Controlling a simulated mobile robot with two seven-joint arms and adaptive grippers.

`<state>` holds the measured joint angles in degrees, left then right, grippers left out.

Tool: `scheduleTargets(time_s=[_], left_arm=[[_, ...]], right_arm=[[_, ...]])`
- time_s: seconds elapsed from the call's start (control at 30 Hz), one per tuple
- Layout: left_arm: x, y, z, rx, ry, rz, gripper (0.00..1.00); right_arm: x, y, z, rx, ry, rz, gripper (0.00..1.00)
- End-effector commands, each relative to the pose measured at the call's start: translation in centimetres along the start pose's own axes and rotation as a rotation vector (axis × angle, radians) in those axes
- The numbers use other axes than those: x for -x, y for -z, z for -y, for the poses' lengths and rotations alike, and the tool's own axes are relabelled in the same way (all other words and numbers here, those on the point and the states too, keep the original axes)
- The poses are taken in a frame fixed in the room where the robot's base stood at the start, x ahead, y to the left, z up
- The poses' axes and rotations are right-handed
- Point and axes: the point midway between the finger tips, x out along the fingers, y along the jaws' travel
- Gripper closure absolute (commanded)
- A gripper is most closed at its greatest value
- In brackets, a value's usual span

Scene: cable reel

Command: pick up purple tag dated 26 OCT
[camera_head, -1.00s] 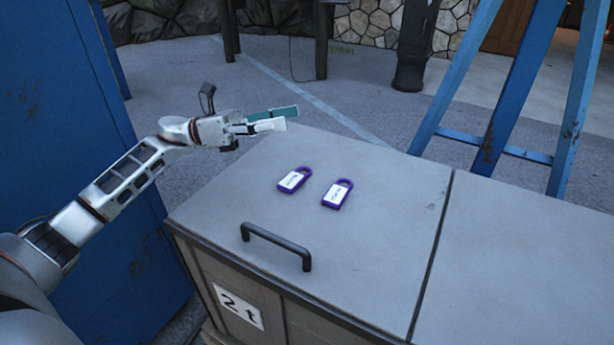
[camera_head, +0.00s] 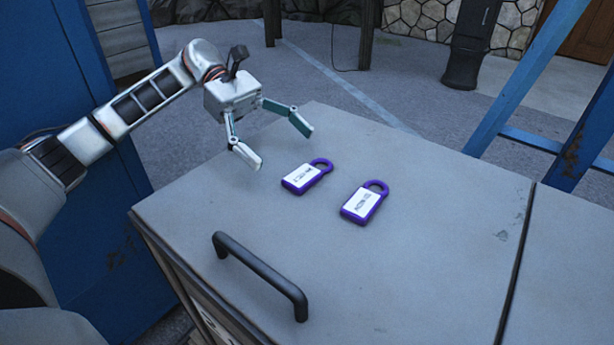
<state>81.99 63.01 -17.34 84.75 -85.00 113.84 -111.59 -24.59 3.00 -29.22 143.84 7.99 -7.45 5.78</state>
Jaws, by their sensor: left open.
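Two purple tags with white labels lie flat on the grey box top (camera_head: 430,270). The left tag (camera_head: 303,178) and the right tag (camera_head: 361,204) each have a ring at the far end. The print on both labels is too small to read, so I cannot tell which one is dated 26 OCT. My left gripper (camera_head: 276,146) is open and empty, fingers pointing down, above the box top's far left part. It is just up and left of the left tag and apart from it. My right gripper is not in view.
A black handle (camera_head: 260,273) stands up from the box top near its front edge. A blue metal cabinet (camera_head: 60,60) is at the left. A blue frame (camera_head: 530,80) stands behind at the right. The box top right of the tags is clear.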

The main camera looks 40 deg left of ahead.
Motion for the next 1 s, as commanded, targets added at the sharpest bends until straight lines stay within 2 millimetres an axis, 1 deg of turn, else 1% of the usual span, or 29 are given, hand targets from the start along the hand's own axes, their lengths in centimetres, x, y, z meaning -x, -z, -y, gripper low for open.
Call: scheduleTargets(time_s=[0.03,0.17,0.3,0.4,0.6,0.63,0.67,0.7,0.77,0.8,1.0], left_arm=[[-0.8,0.4,0.1,0.004,0.003,0.001,0.16],[-2.8,1.0,0.3,0.005,0.005,0.003,0.16],[-4.3,0.8,0.3,0.003,0.002,0.002,0.16],[-4.8,0.7,0.3,0.002,0.001,0.002,0.16],[-4.8,0.6,0.2,0.002,-0.001,0.002,0.16],[-4.8,0.6,0.2,0.002,-0.001,0.002,0.19],[-4.8,0.6,0.2,0.002,-0.001,0.002,0.27],[-4.8,0.6,0.2,0.002,-0.001,0.002,0.37],[-4.8,0.6,0.2,0.002,-0.001,0.002,0.53],[-4.8,0.6,0.2,0.002,0.0,0.001,0.56],[-4.8,0.6,0.2,0.003,0.0,0.001,0.57]], right_arm=[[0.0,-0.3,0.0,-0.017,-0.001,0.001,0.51],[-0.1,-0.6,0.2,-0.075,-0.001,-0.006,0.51],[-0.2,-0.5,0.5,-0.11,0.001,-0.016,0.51],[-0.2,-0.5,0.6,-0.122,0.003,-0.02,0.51],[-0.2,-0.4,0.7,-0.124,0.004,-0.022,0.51],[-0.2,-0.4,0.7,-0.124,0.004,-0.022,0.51],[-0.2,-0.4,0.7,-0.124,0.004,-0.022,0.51],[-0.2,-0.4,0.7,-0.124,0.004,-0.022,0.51],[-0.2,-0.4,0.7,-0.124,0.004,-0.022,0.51],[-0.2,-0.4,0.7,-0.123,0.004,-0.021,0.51],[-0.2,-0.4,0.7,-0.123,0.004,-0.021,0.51]])
